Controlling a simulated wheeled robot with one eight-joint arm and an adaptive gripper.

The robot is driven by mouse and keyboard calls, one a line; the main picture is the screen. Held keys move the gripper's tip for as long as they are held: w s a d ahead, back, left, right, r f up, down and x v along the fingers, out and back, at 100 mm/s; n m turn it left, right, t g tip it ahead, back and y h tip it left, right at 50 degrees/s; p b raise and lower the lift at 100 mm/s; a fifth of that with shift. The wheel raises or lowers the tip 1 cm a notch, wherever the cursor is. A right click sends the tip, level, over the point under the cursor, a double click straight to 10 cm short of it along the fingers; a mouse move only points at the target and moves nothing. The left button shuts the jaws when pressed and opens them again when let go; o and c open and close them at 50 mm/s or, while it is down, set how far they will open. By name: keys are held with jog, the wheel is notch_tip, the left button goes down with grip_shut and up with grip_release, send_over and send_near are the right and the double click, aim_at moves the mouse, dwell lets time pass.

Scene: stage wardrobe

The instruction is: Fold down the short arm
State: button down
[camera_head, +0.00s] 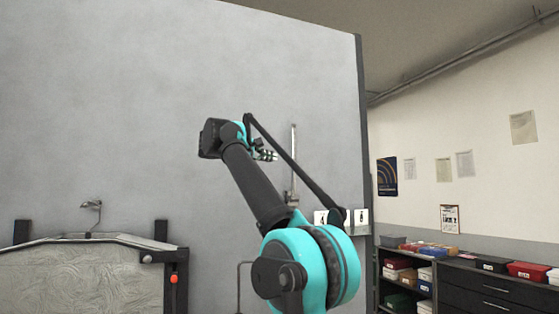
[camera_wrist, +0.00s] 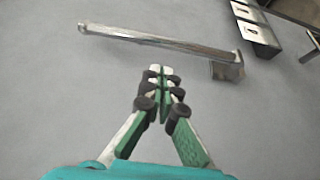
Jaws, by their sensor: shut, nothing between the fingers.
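A slim metal arm (camera_head: 293,160) stands upright against the grey wall, with its foot at a small bracket (camera_head: 290,198). I take it for the short arm, though I cannot be sure. In the wrist view the same metal arm (camera_wrist: 155,40) runs across the top, and its bracket (camera_wrist: 228,66) is at the right. My gripper (camera_head: 274,155) is shut and empty, just left of the metal arm in the head view. In the wrist view my gripper (camera_wrist: 161,70) points toward the arm, with wall showing between them. Whether they touch in depth is unclear.
White plates with dark fittings (camera_head: 340,216) are on the wall right of the bracket; they also show in the wrist view (camera_wrist: 255,30). A framed pale panel (camera_head: 80,275) is at lower left, below a small lamp-like fixture (camera_head: 91,206). Shelves with boxes (camera_head: 470,265) stand at right.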

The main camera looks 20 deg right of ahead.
aim_at(286, 157)
jog(key=shift+w+a+r, duration=0.15)
jog(key=shift+a+r, duration=0.05)
jog(key=shift+r, duration=0.45)
jog(key=shift+w+d, duration=0.1)
jog(key=shift+d, duration=0.05)
jog(key=x, duration=0.9)
jog(key=shift+w+d, duration=0.25)
jog(key=shift+d, duration=0.05)
jog(key=shift+s, duration=0.1)
jog(key=shift+s+m+t, duration=0.3)
jog(key=shift+s, duration=0.35)
jog(key=s+f+m+h, duration=0.3)
jog(key=s+m+h, duration=0.2)
jog(key=s+m, duration=0.4)
jog(key=s+f+m+g+h, duration=0.2)
jog(key=s+f+m+g, duration=0.1)
jog(key=f+m, duration=0.3)
jog(key=s+f+m+g+h, duration=0.2)
jog(key=s+f+m+g, duration=0.2)
jog(key=f+m+g, duration=0.1)
jog(key=shift+d+f+m, duration=0.35)
jog(key=shift+f+m, duration=0.4)
jog(key=shift+m, duration=0.05)
